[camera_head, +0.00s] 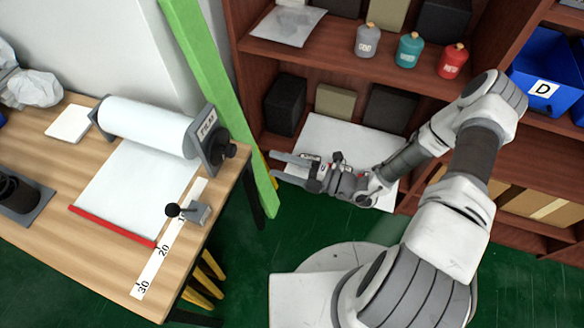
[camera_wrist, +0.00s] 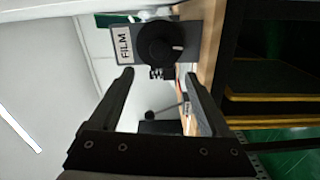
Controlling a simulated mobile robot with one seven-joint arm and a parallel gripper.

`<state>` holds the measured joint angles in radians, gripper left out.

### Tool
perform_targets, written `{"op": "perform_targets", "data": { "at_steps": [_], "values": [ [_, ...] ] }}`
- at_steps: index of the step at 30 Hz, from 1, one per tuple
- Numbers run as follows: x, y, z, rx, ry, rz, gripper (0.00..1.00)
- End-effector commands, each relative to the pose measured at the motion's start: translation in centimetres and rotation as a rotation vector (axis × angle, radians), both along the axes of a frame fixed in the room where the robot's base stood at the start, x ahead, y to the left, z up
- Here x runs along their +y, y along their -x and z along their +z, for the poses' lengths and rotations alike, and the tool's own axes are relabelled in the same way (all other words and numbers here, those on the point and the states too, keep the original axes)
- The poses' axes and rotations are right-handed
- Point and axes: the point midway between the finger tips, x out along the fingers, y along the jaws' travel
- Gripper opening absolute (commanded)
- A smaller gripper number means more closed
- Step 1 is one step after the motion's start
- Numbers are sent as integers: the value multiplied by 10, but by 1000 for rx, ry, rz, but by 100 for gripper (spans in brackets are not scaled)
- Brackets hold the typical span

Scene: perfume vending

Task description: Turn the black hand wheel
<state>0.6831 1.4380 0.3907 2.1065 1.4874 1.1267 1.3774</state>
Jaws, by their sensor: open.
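The black hand wheel (camera_head: 229,150) sits on the right side of the film roll's grey end plate (camera_head: 210,145), at the table's edge. In the wrist view the wheel (camera_wrist: 156,42) is round and dark, beside the white FILM label (camera_wrist: 125,44). My gripper (camera_head: 275,166) is open and empty, to the right of the wheel and apart from it. In the wrist view its two fingers (camera_wrist: 159,75) point toward the wheel, which lies just beyond and between their tips. Nothing hides the wheel there.
A green post (camera_head: 225,105) stands close behind the table corner, near my gripper. The wooden table (camera_head: 110,265) carries the white film roll (camera_head: 145,127), a ruler strip and a small black-knobbed lever (camera_head: 190,212). A brown shelf (camera_head: 300,52) with bottles and boxes stands behind my arm.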

Motion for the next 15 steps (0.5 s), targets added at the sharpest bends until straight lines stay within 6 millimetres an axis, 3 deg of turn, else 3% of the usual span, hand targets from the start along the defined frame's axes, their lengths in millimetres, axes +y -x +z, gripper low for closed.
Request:
{"op": "perform_targets", "data": {
  "at_steps": [6,15],
  "values": [
    [-26,10,0,0,0,-1,81],
    [-30,13,0,0,-1,1,81]
  ]
}}
